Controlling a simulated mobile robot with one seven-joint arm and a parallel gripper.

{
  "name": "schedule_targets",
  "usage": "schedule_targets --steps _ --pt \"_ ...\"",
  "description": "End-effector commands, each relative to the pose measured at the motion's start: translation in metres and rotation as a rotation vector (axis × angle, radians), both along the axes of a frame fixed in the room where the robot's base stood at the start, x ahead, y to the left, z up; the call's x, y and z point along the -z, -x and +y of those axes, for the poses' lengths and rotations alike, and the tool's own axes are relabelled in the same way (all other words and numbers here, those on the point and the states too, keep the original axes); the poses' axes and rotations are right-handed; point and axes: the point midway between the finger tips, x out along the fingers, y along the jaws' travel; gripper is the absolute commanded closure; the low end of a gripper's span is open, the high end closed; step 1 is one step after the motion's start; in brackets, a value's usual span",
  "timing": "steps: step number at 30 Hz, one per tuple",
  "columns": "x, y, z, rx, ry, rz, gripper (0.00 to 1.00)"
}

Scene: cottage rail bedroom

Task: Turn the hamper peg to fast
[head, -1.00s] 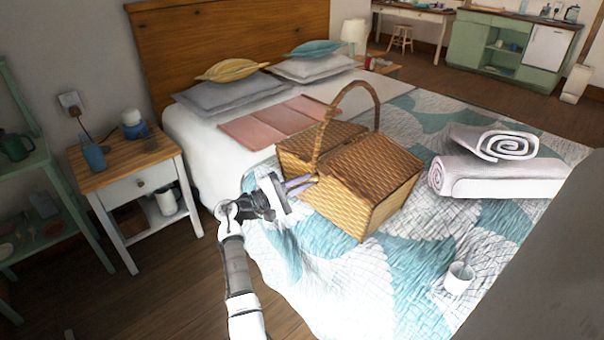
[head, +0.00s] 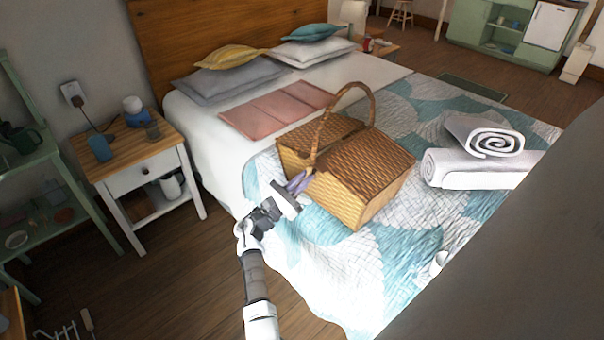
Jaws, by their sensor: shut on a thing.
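The wicker hamper (head: 372,178) stands on the bed with its lids down and its arched handle (head: 341,104) upright. My gripper (head: 302,182) is at the hamper's left front side, with its fingertips against the wicker near the lid edge. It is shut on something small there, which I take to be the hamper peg. The fingers hide the peg, so I cannot tell which way it is turned.
Rolled towels (head: 482,158) lie on the bed right of the hamper, and a white mug (head: 436,264) is near the front edge. A nightstand (head: 135,168) with a blue cup (head: 100,148) stands left. A large dark shape blocks the lower right.

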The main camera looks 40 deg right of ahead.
Motion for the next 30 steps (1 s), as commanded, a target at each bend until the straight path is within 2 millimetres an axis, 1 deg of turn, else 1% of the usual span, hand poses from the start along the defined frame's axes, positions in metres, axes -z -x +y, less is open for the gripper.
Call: schedule_targets --steps 3,9,26,27,30 --pt "-0.0013 0.0015 0.0000 0.001 0.004 0.061 1.00" --pt "-0.0006 0.0015 0.0000 0.001 0.009 0.123 1.00" --pt "0.0006 0.0013 0.0001 0.000 0.012 0.148 1.00" --pt "0.0004 0.0014 0.0000 0.000 0.012 0.148 0.84" --pt "0.0004 0.0013 0.0000 -0.001 0.012 0.147 0.71"
